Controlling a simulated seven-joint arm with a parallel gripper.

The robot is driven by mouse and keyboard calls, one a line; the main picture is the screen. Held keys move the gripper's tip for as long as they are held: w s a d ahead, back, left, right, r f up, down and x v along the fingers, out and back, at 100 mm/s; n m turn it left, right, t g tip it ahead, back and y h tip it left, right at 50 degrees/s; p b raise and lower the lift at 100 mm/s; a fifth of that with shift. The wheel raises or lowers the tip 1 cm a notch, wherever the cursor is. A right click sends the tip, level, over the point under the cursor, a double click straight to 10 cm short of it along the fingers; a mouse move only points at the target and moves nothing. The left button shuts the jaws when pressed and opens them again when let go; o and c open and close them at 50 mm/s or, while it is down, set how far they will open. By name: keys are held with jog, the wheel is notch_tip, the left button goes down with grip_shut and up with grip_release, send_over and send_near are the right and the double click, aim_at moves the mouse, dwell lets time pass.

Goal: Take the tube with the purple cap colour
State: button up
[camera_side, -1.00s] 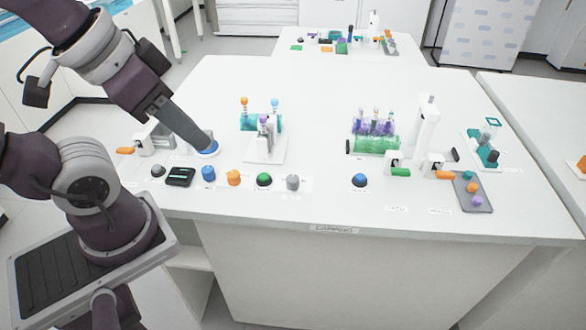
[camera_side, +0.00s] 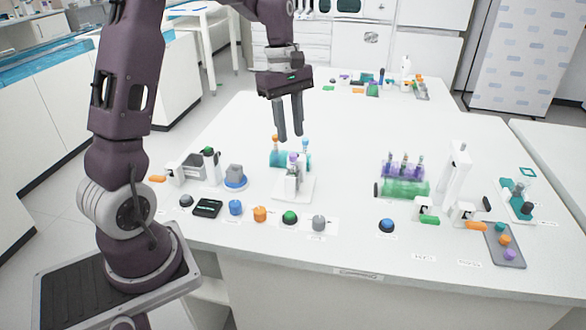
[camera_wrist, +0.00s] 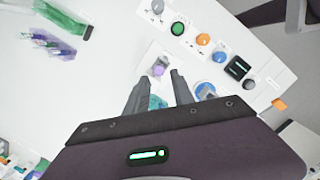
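A tube with a purple cap (camera_side: 293,157) stands at the front of a white stand (camera_side: 303,190) with a teal part (camera_side: 277,158). An orange cap (camera_side: 275,138) and a light blue cap (camera_side: 305,143) show on tubes behind it. In the wrist view, the purple cap (camera_wrist: 158,70) lies just ahead of the fingertips. My gripper (camera_side: 290,138) points down above the stand, its fingers apart and empty. In the wrist view, my gripper (camera_wrist: 158,80) has open space between its fingers, with the teal part partly hidden behind them.
A row of coloured knobs, including a blue knob (camera_side: 235,208) and an orange knob (camera_side: 260,214), lies in front. A purple rack (camera_side: 405,168) with several tubes, a green cylinder (camera_side: 405,188) and a tall white device (camera_side: 455,175) stand to the right.

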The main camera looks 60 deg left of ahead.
aim_at(293, 154)
jog(key=f, duration=0.7)
jog(key=shift+w+d+f, duration=0.2)
jog(key=shift+d+f, duration=0.05)
jog(key=shift+d, duration=0.05)
grip_shut()
